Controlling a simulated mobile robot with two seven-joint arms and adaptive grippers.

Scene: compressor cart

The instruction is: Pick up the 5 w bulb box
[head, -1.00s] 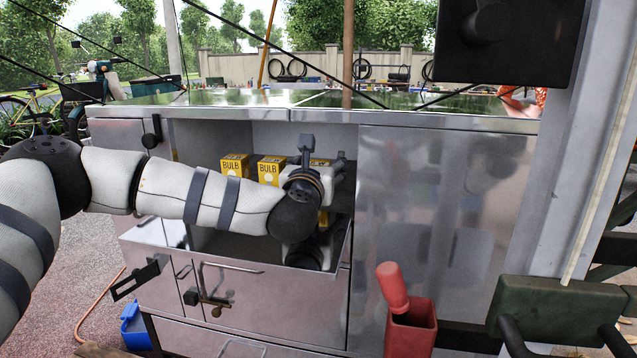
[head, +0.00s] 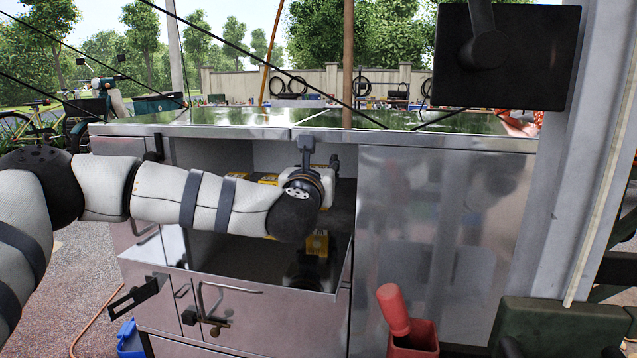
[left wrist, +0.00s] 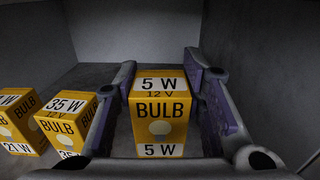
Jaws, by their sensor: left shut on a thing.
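The 5 W bulb box (left wrist: 160,108) is yellow with white labels. In the left wrist view it stands between the two fingers of my left gripper (left wrist: 160,78), which is shut on its sides. In the head view my left gripper (head: 318,177) reaches into the open compartment of the metal cart, and its wrist hides most of the held box. I cannot tell whether the box is clear of the compartment floor. My right gripper is not in view.
The 35 W bulb box (left wrist: 70,118) and the 21 W bulb box (left wrist: 20,120) stand left of the held box. The metal cart (head: 430,230) has a shiny fold-down flap (head: 235,258) below the opening. A red container (head: 412,345) stands in front.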

